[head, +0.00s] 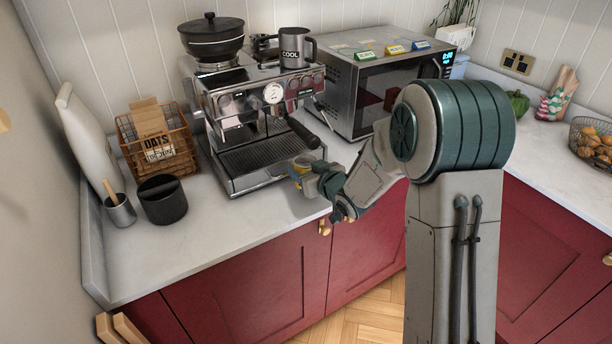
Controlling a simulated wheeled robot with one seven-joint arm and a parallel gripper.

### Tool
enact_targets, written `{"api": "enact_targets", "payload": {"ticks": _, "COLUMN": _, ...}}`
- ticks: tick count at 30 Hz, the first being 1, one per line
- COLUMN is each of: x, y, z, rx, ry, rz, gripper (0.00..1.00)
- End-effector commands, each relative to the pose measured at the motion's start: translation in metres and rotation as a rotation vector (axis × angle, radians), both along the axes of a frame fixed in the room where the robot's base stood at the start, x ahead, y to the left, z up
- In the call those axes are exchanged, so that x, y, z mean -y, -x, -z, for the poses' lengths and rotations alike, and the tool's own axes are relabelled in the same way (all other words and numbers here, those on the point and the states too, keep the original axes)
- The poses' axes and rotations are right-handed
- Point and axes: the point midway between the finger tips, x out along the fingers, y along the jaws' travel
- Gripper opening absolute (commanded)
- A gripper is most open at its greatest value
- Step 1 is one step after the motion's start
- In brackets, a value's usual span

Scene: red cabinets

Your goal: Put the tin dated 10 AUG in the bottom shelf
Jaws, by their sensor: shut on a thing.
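My gripper (318,178) is shut on a small tin (303,164) with a silvery top and some yellow on its side. The gripper holds it in front of the coffee machine's right front corner, near the counter's front edge. The gripper hides part of the tin, and no date on it can be read. I cannot tell whether the tin is clear of the counter. No open shelf shows; the red cabinet doors (255,277) below the counter appear shut.
The coffee machine (262,155) carries a pan (211,38) and a COOL mug (295,47). The microwave (385,90) has green, yellow and blue labels on top. A wire basket (155,140) and black canister (162,199) stand left. The counter's front left is clear.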

Motion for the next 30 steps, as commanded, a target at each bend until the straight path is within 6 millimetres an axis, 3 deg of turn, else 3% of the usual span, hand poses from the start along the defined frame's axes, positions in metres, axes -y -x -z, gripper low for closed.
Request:
{"api": "enact_targets", "payload": {"ticks": 4, "x": -0.010, "y": -0.012, "z": -0.002, "rx": 0.001, "ry": -0.002, "rz": -0.002, "gripper": 0.25}}
{"api": "enact_targets", "payload": {"ticks": 12, "x": -0.007, "y": -0.010, "z": 0.032, "rx": 0.000, "ry": -0.001, "rz": 0.001, "gripper": 0.25}}
{"api": "enact_targets", "payload": {"ticks": 26, "x": -0.006, "y": -0.010, "z": 0.039, "rx": 0.002, "ry": -0.001, "rz": 0.001, "gripper": 0.25}}
{"api": "enact_targets", "payload": {"ticks": 27, "x": -0.006, "y": -0.010, "z": 0.039, "rx": 0.001, "ry": 0.000, "rz": 0.001, "gripper": 0.55}}
{"api": "enact_targets", "payload": {"ticks": 29, "x": -0.006, "y": -0.010, "z": 0.038, "rx": 0.000, "ry": 0.000, "rz": 0.001, "gripper": 0.72}}
{"api": "enact_targets", "payload": {"ticks": 30, "x": -0.006, "y": -0.009, "z": 0.038, "rx": 0.000, "ry": 0.000, "rz": 0.001, "gripper": 0.74}}
